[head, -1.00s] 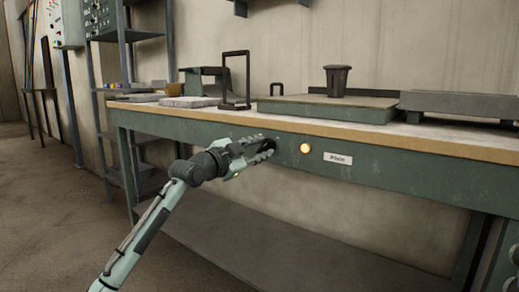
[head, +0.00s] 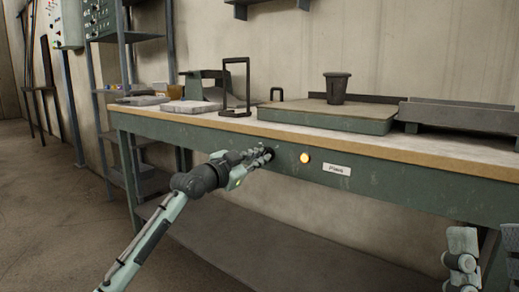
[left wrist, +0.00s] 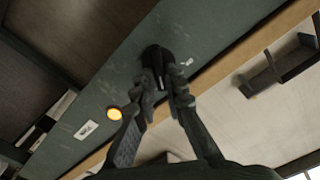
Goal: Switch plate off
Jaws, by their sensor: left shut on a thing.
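A dark round knob (head: 269,152) sits on the green front panel of the workbench, left of a glowing orange lamp (head: 305,158). The knob also shows in the left wrist view (left wrist: 154,58), as does the lit lamp (left wrist: 115,114). My left gripper (head: 262,155) is shut on the knob, its fingers on either side of it and partly hiding it. A flat green plate unit (head: 325,118) stands on the bench top above, with a dark cup (head: 337,87) on it. My right gripper (head: 462,262) shows partly at the lower right, away from the knob.
A white label (head: 337,169) is right of the lamp. The wooden bench edge (head: 400,156) runs above the panel. A dark frame stand (head: 236,90), a grey slab (head: 190,107) and a grey tray (head: 455,112) stand on the bench. The floor at left is clear.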

